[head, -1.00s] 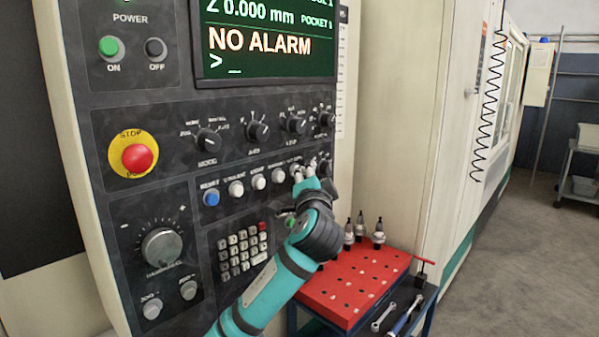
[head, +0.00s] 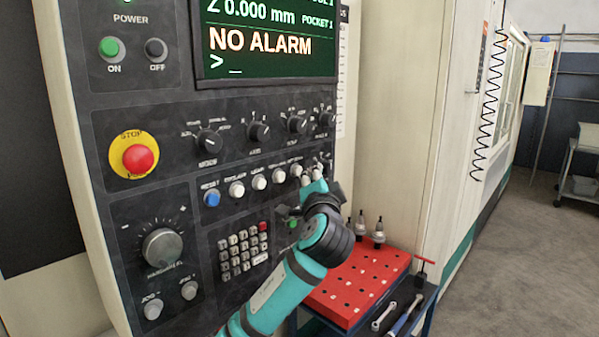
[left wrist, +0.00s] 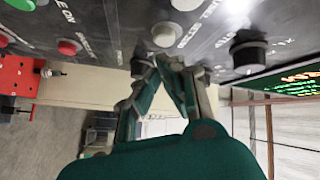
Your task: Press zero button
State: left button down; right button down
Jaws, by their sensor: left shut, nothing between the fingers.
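A row of round push buttons runs across the control panel below the dials: a blue one (head: 211,197) at the left, then several white ones (head: 258,182) to its right. The small labels are too blurred for me to pick out the zero button surely. My left gripper (head: 313,178) is shut and empty at the right end of this row, covering part of it. In the left wrist view its fingertips (left wrist: 170,66) point at the panel, close to a white button (left wrist: 164,34); I cannot tell whether they touch. My right gripper is not in view.
Above the row are dark dials (head: 259,131) and a screen (head: 268,40) reading NO ALARM. A red stop button (head: 138,158) is at the left; a keypad (head: 243,252) lies below. A red tool rack (head: 352,290) with upright tool holders stands right of my arm.

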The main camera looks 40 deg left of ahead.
pick_arm(q)
jog(key=d, duration=0.5)
jog(key=shift+s+p, duration=0.2)
jog(key=shift+p, duration=0.15)
dwell(0.3)
